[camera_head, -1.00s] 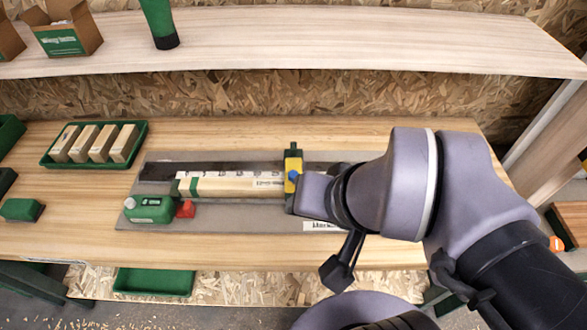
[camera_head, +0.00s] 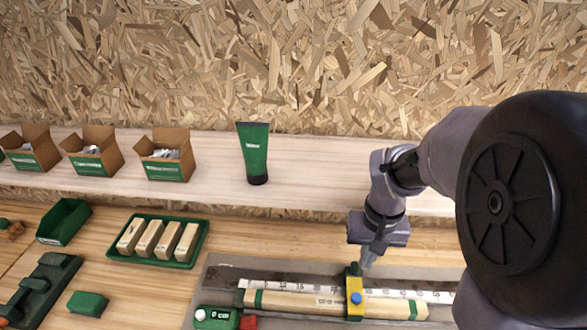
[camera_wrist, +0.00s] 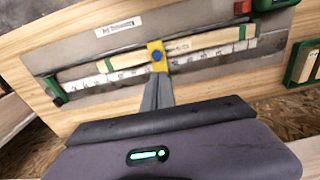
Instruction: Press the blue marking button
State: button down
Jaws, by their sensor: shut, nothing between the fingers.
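The blue button (camera_head: 355,297) sits on a yellow block (camera_head: 354,283) that straddles the ruler and a wooden bar on the grey fixture. It also shows in the wrist view (camera_wrist: 157,56), just beyond my fingertips. My gripper (camera_head: 366,264) is shut and empty, and points down just behind and slightly right of the yellow block. In the wrist view my gripper (camera_wrist: 157,78) has its fingers together, with their tips close to the yellow block. I cannot tell whether they touch it. The wooden bar (camera_head: 300,301) with green bands lies along the ruler (camera_head: 411,294).
A green device with a white button (camera_head: 214,317) and a red block (camera_head: 249,322) stand at the fixture's left. A green tray (camera_head: 204,235) of wooden blocks is behind left. A green tube (camera_head: 254,152) and open cartons (camera_head: 165,155) stand on the shelf above.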

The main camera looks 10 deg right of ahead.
aim_at(357, 296)
jog(key=f+b, duration=0.1)
jog(key=f, duration=0.4)
jog(key=f+b, duration=0.1)
jog(key=f, duration=0.4)
jog(key=f+b, duration=0.2)
jog(key=f, duration=0.3)
jog(key=shift+w+d, duration=0.25)
jog(key=shift+d, duration=0.15)
jog(key=shift+f, duration=0.1)
